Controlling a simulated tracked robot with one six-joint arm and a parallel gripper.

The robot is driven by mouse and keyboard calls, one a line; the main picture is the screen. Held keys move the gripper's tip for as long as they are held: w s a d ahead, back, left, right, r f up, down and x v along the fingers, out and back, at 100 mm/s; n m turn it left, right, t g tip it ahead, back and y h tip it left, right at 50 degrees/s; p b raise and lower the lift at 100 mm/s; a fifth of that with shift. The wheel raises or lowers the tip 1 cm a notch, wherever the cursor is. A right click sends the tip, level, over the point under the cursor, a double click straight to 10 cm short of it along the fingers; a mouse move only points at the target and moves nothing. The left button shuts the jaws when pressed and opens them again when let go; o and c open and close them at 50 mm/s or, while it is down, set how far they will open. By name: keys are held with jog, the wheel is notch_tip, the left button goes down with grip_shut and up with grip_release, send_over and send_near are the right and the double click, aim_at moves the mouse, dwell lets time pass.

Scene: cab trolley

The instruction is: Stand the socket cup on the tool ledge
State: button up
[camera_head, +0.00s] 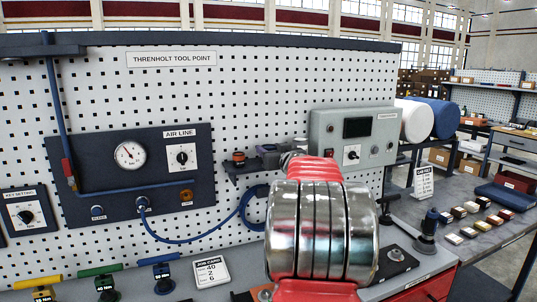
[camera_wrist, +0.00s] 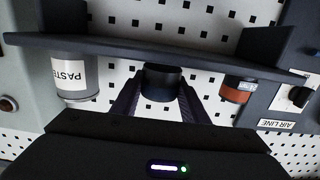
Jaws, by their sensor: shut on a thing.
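In the wrist view my gripper (camera_wrist: 160,90) is shut on a dark, round cup, the socket cup (camera_wrist: 161,80). The cup sits between the two black fingers, against the picture of the tool ledge (camera_wrist: 110,46), a dark shelf on the pegboard. I cannot tell whether the cup touches the ledge. The wrist picture looks upside down, with items hanging from the ledge's lower side in it.
The air line panel (camera_head: 130,175) is left of the ledge, and a grey control box (camera_head: 352,135) is right. A blue hose (camera_head: 195,240) loops below.

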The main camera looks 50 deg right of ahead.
jog(key=shift+f, duration=0.4)
jog(key=o, duration=1.2)
jog(key=shift+f, duration=0.1)
jog(key=shift+o, duration=0.2)
jog(key=shift+s+a, duration=0.15)
jog(key=shift+s, duration=0.1)
jog(key=v, duration=1.1)
jog(key=shift+s, duration=0.25)
jog(key=shift+a, duration=0.1)
